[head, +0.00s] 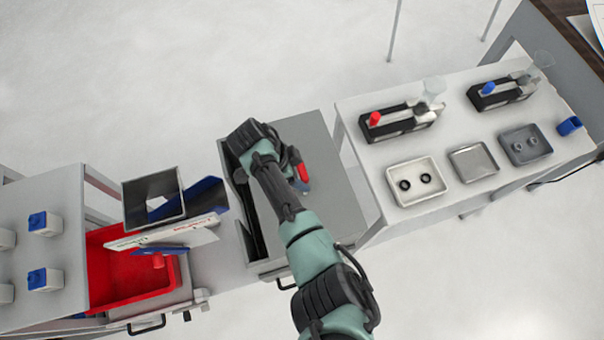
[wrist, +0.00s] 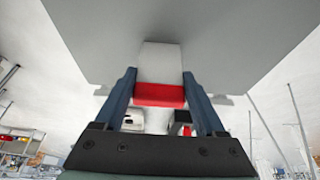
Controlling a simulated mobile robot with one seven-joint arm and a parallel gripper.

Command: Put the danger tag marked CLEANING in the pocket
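My gripper (wrist: 158,85) has its two dark blue fingers on either side of a white block with a red band (wrist: 160,94). Both fingers appear to press on the red band. I cannot tell whether this is the danger tag, and no CLEANING lettering is readable. In the head view the gripper is mostly hidden by my arm; a small red and blue patch (head: 303,173) shows over the grey cabinet (head: 345,190). A white card with red print (head: 165,237) leans over the red tray (head: 100,285); its text is unreadable. I cannot identify the pocket for certain.
A square grey open box (head: 153,207) and blue sheets stand by the red tray. The cabinet has a dark opening on its left. A white table (head: 370,165) at right holds trays and black fixtures. White containers with blue caps (head: 40,278) stand at left.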

